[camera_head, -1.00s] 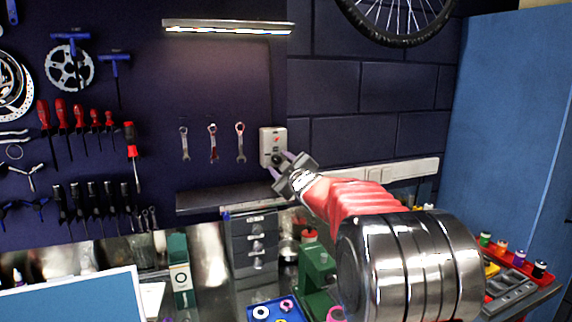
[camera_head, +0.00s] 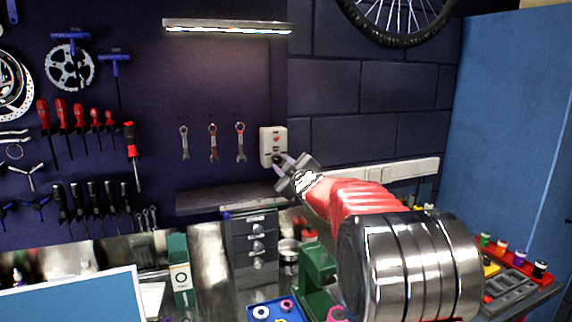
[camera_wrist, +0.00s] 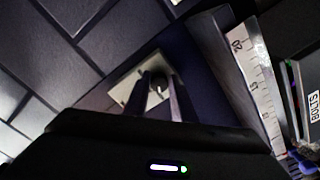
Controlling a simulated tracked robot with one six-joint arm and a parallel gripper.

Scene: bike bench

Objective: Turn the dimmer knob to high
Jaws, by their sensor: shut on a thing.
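The dimmer is a pale wall box (camera_head: 268,140) with a small red mark, at the right edge of the dark tool panel. Its dark round knob (camera_wrist: 159,80) sits low on the plate (camera_wrist: 128,88) in the wrist view. My gripper (camera_head: 283,161) reaches the lower part of the box from the right. In the wrist view, my gripper's two fingers (camera_wrist: 161,92) are shut on the knob, one on each side. The fingers partly hide the knob, and its pointer cannot be made out. The strip lamp (camera_head: 228,27) above the panel is lit.
Several wrenches (camera_head: 212,143) hang left of the dimmer. A dark shelf (camera_head: 225,199) lies below them, and a pale wall rail (camera_head: 405,172) runs to the right. A drawer unit (camera_head: 254,250) and a green tool (camera_head: 318,268) stand below my arm.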

